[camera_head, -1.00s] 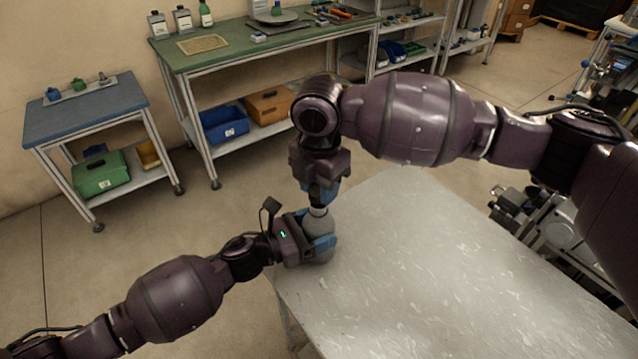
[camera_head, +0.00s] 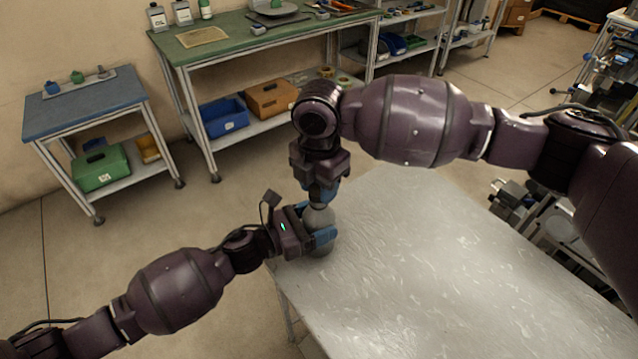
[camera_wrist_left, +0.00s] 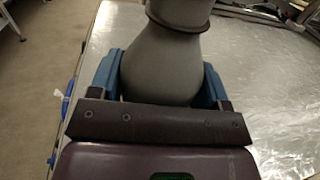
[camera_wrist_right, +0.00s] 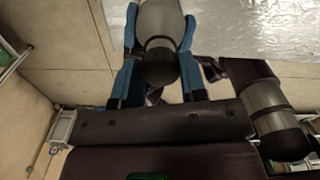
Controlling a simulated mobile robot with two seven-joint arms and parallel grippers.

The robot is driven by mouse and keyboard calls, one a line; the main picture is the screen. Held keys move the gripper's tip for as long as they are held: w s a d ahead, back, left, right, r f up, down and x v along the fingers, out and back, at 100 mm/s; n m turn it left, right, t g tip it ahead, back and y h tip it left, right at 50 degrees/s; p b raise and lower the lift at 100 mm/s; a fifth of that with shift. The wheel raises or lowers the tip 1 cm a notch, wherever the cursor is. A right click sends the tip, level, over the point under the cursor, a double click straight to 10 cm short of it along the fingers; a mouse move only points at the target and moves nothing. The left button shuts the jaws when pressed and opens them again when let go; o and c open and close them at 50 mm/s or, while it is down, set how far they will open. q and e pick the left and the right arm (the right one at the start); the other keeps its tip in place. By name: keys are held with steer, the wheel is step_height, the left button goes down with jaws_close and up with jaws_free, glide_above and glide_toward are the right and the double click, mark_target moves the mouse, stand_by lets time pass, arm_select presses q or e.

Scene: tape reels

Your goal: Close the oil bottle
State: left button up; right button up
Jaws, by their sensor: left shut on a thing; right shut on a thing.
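The grey oil bottle (camera_head: 320,218) stands upright near the table's left corner. My left gripper (camera_head: 312,240) is shut around its rounded body. In the left wrist view the blue fingers lie on both sides of the flared grey body (camera_wrist_left: 163,70), with a dark ring around its neck. My right gripper (camera_head: 320,195) points down from above and is shut at the bottle's top. In the right wrist view its blue fingers flank a dark cap (camera_wrist_right: 160,68) in line with the bottle. The cap's seating is partly hidden by the fingers.
The pale table (camera_head: 430,260) is bare to the right of the bottle. A green workbench (camera_head: 230,45) with bottles and tools stands behind. A small blue-topped table (camera_head: 85,105) is at the left. My right arm spans above the table's back side.

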steer(key=shift+f, duration=0.6)
